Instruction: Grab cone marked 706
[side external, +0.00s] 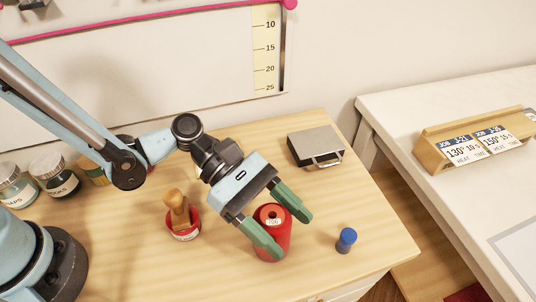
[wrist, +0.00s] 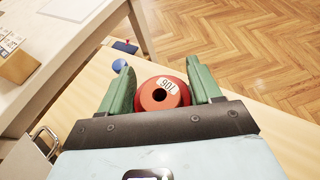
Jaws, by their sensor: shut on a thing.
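The red cone (side external: 272,238) stands upright near the front of the wooden table, with a white label on top. In the wrist view the cone (wrist: 163,94) has a dark centre hole, and its label appears to read 706. My gripper (side external: 288,232) comes down over it from the upper left, with one green finger on each side. In the wrist view the fingers of my gripper (wrist: 160,75) flank the cone, and the jaws are shut on it. The fingers hide parts of its sides. I cannot tell whether its base touches the table.
A small blue object (side external: 346,239) stands to the right of the cone. A grey box with a handle (side external: 316,146) sits behind. Jars (side external: 54,175) stand far left. The table's front edge is close.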

